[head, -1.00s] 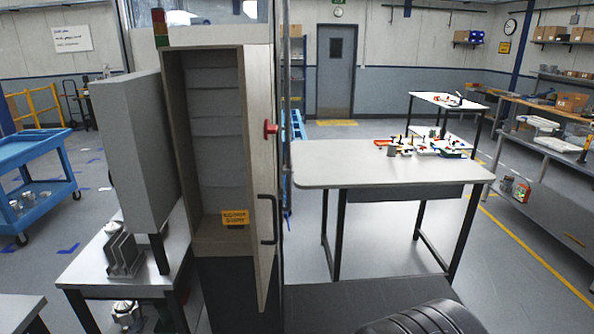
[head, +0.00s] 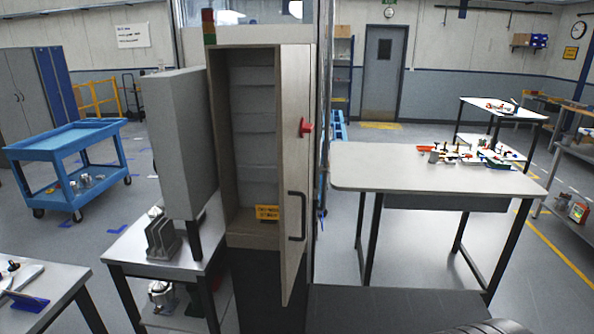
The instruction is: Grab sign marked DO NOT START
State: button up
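A small yellow sign (head: 267,213) with dark lettering stands on the floor of the tall open cabinet (head: 234,150), near its front. The lettering is too small to read, so I cannot tell whether it says DO NOT START. The cabinet door (head: 293,170), with a dark handle and a red knob, is swung open on the right side of the opening. My gripper is not in view.
A grey panel (head: 180,145) stands left of the cabinet, above a small metal table (head: 130,247) with a finned part. A blue cart (head: 65,145) is at the left. A white-topped table (head: 430,170) stands right. Dark floor matting lies in front of it.

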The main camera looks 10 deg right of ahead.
aim_at(269, 214)
jog(key=i+j+z, duration=0.15)
jog(key=j, duration=0.75)
jog(key=j+z, duration=0.15)
jog(key=j, duration=0.7)
jog(key=i+j, duration=0.15)
jog(key=i, duration=0.3)
jog(key=i+j+z, duration=0.15)
jog(key=i, duration=0.3)
jog(key=i+j, duration=0.2)
jog(key=i, duration=0.25)
jog(key=i+j+z, duration=0.1)
jog(key=i, duration=0.35)
jog(key=j, duration=0.1)
